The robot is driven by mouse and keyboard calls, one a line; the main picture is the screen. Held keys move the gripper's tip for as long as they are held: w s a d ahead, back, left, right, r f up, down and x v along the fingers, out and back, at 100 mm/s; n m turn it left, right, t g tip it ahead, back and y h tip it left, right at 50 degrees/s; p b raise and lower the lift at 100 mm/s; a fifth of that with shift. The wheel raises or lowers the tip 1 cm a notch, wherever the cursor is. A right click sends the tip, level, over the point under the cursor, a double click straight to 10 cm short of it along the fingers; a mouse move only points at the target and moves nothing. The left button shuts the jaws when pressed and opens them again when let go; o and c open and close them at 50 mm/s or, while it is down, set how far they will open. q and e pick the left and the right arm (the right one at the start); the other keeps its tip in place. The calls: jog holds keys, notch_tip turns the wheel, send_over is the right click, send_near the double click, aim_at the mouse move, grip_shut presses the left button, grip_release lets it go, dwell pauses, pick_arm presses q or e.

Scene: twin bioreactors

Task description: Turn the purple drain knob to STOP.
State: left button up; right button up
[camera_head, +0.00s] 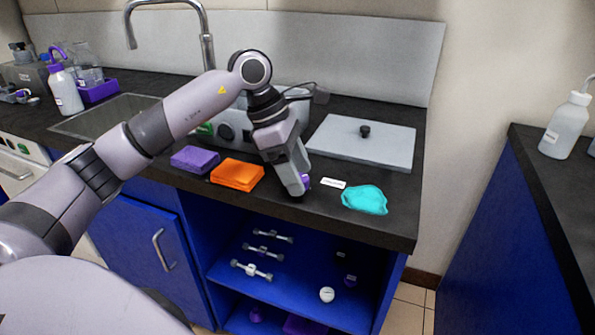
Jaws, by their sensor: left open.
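The purple drain knob (306,181) is a small purple piece showing at the right side of my left gripper, near the counter's front edge. Most of it is hidden behind the gripper, so its setting cannot be read. My left gripper (298,190) points down at the knob with its jaws open. I cannot tell whether the fingers touch the knob. A small white label (333,183) lies just right of the knob; its text is too small to read. My right gripper is not in view.
A turquoise cloth (364,199) lies to the right. Behind are a grey lidded panel (365,148) with a black knob, and a tap (206,50) over a sink (115,117).

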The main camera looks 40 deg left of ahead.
pick_arm(q)
jog(key=shift+f, duration=0.1)
jog(key=c, duration=1)
jog(key=shift+c, duration=0.2)
